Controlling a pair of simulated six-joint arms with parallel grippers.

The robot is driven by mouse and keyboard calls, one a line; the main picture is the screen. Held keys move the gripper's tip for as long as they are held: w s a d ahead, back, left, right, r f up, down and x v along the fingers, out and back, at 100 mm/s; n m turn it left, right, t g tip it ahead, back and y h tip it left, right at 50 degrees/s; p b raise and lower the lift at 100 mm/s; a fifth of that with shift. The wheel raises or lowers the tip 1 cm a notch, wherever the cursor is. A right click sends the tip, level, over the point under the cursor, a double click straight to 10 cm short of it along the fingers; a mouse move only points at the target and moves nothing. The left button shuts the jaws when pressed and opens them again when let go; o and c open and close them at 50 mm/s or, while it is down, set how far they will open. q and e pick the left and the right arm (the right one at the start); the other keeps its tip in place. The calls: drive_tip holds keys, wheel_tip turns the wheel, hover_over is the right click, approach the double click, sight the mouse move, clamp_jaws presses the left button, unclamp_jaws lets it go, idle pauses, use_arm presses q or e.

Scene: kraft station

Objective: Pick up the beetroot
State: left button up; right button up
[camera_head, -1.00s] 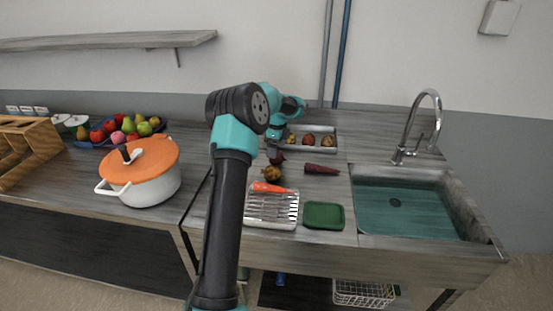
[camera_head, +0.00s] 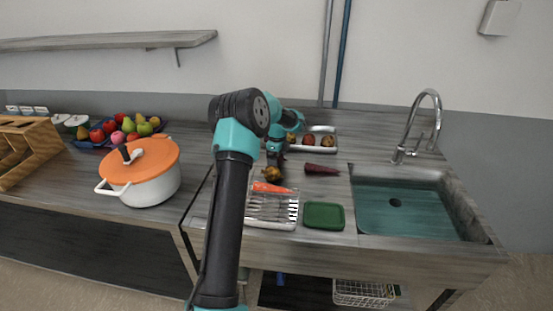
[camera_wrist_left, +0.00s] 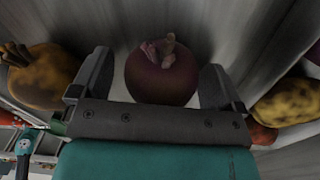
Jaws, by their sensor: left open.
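The beetroot (camera_wrist_left: 160,78) is round and dark purple-red, with a short stub of stalks on top. In the left wrist view it lies between the two fingers of my left gripper (camera_wrist_left: 157,88), with a gap on each side. The fingers are open and not closed on it. In the head view my left gripper (camera_head: 275,152) is low over the counter behind the rack with the carrot, and it mostly hides the beetroot. My right gripper is not in view.
A yellow-brown root (camera_wrist_left: 40,78) lies close to the left finger, and a yellowish vegetable (camera_wrist_left: 290,102) is at the right. A carrot (camera_head: 270,187) lies on the wire rack (camera_head: 270,222). A dark red root (camera_head: 322,169), a green board (camera_head: 323,216) and a tray (camera_head: 325,150) are nearby.

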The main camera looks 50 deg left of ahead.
use_arm(q)
drive_tip(key=c, duration=1)
drive_tip(key=shift+r, duration=0.1)
drive_tip(key=shift+c, duration=0.2)
wheel_tip(320, 180, up, 10)
drive_tip(key=shift+f, duration=0.1)
idle(0.4)
